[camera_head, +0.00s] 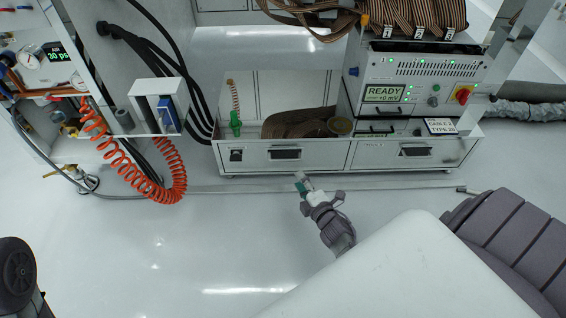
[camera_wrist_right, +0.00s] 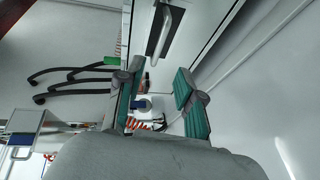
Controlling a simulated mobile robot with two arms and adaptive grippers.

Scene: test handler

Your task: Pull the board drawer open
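A low white cabinet has two drawer fronts with dark recessed handles, a left one (camera_head: 285,154) and a right one (camera_head: 415,151). Both look shut; I cannot tell by label which is the board drawer. My right gripper (camera_head: 305,184) is in front of and below the left drawer front, apart from it. In the right wrist view, the gripper (camera_wrist_right: 157,85) has its green-padded fingers spread with nothing between them. A drawer handle (camera_wrist_right: 164,32) shows ahead of the fingers, not touched. My left gripper is not in view.
A tester with a READY display (camera_head: 384,93) stands above the right drawer. An orange coiled hose (camera_head: 172,175) hangs at the left. A blue-and-white box (camera_head: 157,107) is beside it. A thin pipe (camera_head: 400,187) runs along the floor before the cabinet. The floor in front is mostly clear.

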